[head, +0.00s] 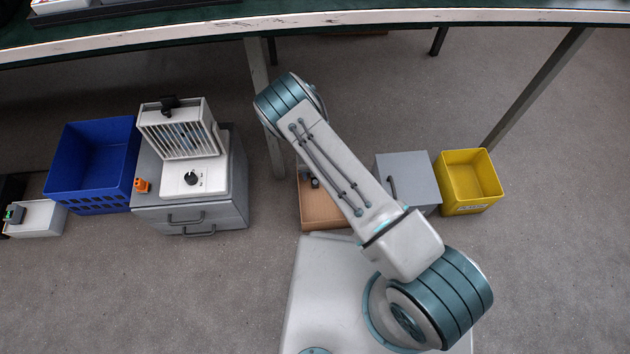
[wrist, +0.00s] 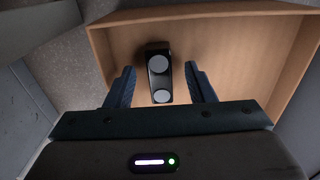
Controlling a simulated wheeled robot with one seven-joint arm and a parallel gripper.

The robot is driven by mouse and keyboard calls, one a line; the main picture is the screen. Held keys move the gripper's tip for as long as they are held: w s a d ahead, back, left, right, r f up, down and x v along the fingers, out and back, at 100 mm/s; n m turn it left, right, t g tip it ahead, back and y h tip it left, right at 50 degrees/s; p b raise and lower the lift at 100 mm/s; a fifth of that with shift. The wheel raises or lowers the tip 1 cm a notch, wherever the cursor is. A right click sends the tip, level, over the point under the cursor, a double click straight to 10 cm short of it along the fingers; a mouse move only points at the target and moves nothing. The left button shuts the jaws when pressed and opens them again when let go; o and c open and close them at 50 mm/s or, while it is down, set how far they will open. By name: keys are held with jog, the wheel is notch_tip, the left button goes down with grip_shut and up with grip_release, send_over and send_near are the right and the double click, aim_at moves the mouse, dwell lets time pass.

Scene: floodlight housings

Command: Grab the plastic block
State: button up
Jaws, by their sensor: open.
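A dark block (wrist: 158,75) with two round grey discs on its top lies in an open wooden box (wrist: 245,55) in the wrist view. It is the only block-like thing seen in the box. My gripper (wrist: 160,68) is open, with one blue finger on each side of the block in the picture. A gap shows between each finger and the block; I cannot tell how far above it the fingertips are. In the head view my arm hides much of the wooden box (head: 312,212), and only a small dark part shows inside it.
A grey box (head: 415,172) and a yellow bin (head: 470,180) stand right of the wooden box. A grey cabinet (head: 225,215) with a white heater-like device (head: 182,140) and a small orange item (head: 142,185), and a blue crate (head: 90,165), stand left. A table edge (head: 380,17) runs above.

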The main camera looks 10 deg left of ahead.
jog(key=shift+f, duration=0.25)
jog(key=c, duration=1.1)
